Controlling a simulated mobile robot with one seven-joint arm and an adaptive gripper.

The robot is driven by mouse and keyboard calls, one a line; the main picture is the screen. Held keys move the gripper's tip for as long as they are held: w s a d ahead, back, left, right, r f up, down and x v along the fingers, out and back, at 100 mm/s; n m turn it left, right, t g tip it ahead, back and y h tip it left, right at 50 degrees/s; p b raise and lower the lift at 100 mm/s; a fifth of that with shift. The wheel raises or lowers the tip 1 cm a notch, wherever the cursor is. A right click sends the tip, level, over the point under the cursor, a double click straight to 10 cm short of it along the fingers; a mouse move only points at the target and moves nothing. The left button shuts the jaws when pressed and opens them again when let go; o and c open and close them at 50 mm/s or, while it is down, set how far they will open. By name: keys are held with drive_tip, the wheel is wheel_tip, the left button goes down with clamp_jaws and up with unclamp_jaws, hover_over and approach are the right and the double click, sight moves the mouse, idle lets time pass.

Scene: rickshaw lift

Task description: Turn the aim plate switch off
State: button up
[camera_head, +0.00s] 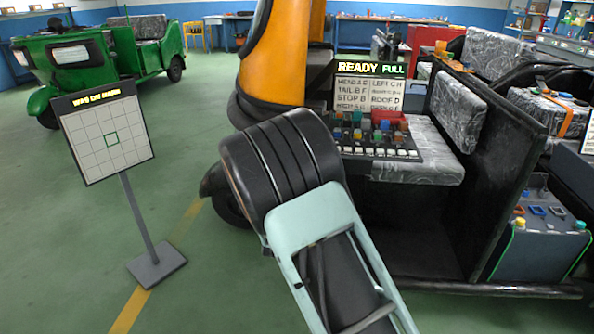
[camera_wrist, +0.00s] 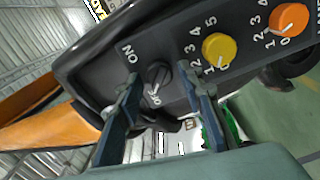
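In the wrist view a small black rotary knob (camera_wrist: 158,74) sits on a dark panel (camera_wrist: 112,72). My gripper is hidden there.
Right of the knob in the wrist view are a yellow dial (camera_wrist: 219,49) and an orange dial (camera_wrist: 290,20), both numbered. In the head view a sign (camera_head: 370,68) reads READY FULL above a row of coloured switches (camera_head: 376,140). A green rickshaw (camera_head: 95,55) stands behind; the left floor is mostly clear.

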drive_tip(key=shift+o, duration=0.4)
drive_tip(key=shift+s, duration=0.1)
drive_tip(key=s, duration=1.1)
drive_tip(key=shift+s+a, duration=0.2)
drive_tip(key=shift+s, duration=0.2)
